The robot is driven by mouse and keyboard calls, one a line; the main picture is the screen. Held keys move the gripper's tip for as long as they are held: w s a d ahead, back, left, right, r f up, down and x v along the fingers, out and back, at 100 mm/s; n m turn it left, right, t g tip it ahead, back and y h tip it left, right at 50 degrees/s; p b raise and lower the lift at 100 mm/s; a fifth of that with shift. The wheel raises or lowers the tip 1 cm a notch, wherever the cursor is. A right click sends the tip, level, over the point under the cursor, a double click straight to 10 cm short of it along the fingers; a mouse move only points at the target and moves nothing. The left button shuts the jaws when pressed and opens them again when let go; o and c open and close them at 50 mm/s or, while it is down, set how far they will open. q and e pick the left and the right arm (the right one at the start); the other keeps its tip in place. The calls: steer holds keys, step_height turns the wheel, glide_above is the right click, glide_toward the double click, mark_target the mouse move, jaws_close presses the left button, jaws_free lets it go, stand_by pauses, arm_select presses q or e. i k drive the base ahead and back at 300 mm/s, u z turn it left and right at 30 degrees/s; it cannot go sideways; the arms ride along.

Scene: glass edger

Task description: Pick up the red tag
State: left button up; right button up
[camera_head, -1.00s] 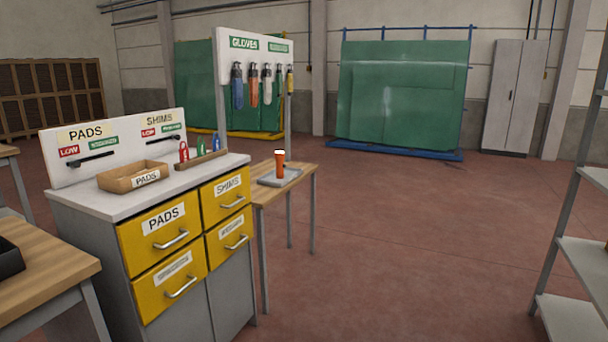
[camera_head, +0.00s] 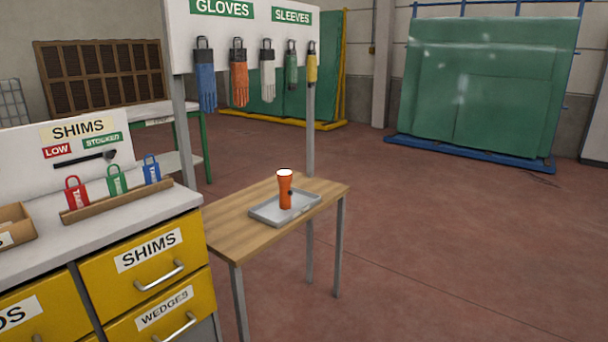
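The red tag (camera_head: 76,197) stands upright at the left end of a wooden rack (camera_head: 118,201) on the grey top of the drawer cabinet (camera_head: 165,207). A green tag (camera_head: 117,182) and a blue tag (camera_head: 151,170) stand beside it to the right in the same rack. Each tag has a loop handle on top, and the rack's front hides their lower edges. Neither of my grippers is in view.
A wooden table (camera_head: 235,215) holds a grey tray (camera_head: 265,211) with an orange flashlight (camera_head: 285,190). The floor at right is clear.

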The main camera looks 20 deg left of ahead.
mark_target(77, 196)
steer(key=u, duration=0.85)
steer(key=i, duration=1.15)
steer(key=u, duration=1.25)
